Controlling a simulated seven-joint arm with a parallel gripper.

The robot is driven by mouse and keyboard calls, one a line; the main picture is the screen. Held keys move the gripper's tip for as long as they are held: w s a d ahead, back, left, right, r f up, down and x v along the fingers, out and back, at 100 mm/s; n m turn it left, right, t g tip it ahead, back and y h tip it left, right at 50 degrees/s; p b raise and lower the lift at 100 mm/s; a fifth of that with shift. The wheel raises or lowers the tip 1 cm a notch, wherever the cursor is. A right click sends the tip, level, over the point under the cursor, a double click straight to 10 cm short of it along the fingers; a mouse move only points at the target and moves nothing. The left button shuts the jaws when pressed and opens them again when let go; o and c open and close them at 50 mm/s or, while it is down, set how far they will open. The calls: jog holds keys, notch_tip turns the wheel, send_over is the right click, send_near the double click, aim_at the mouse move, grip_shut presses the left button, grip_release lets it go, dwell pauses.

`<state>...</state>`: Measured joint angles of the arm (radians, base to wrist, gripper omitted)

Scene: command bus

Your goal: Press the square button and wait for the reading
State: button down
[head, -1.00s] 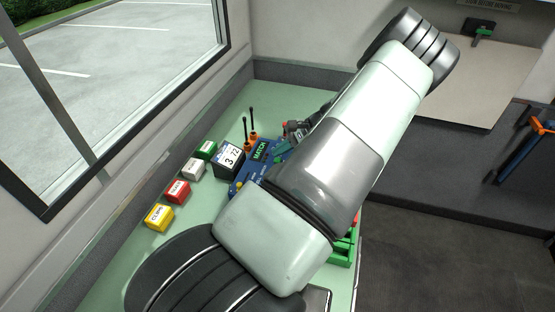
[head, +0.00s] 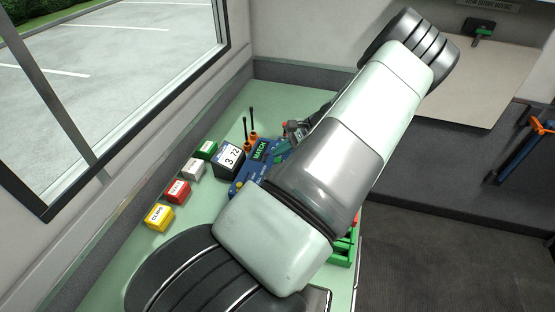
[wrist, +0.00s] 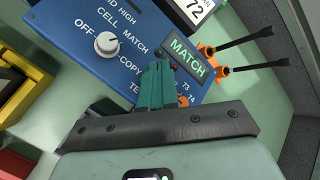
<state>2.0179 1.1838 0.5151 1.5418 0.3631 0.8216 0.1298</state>
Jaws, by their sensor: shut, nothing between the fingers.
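The blue panel (wrist: 75,32) shows in the wrist view with a white knob (wrist: 107,44) and printed labels including OFF, CELL MATCH and COPY. A lit green display (wrist: 187,55) on it reads MATCH; it also shows in the head view (head: 260,149). My gripper (wrist: 158,66) is shut and empty, its green fingertips over the panel just left of the display. I cannot make out the square button; the fingers may cover it. Whether the tips touch the panel I cannot tell. In the head view my arm hides much of the panel.
A box with a white number face (head: 230,156) stands beside the panel. Two black rods in orange holders (wrist: 232,50) stand near the display. Green, white, red (head: 177,191) and yellow (head: 159,217) labelled blocks line the window side.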

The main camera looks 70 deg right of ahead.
dwell(0.8)
jog(key=shift+f, duration=0.4)
jog(key=shift+f, duration=0.35)
dwell(0.4)
jog(key=shift+r, duration=0.75)
jog(key=shift+r, duration=2.55)
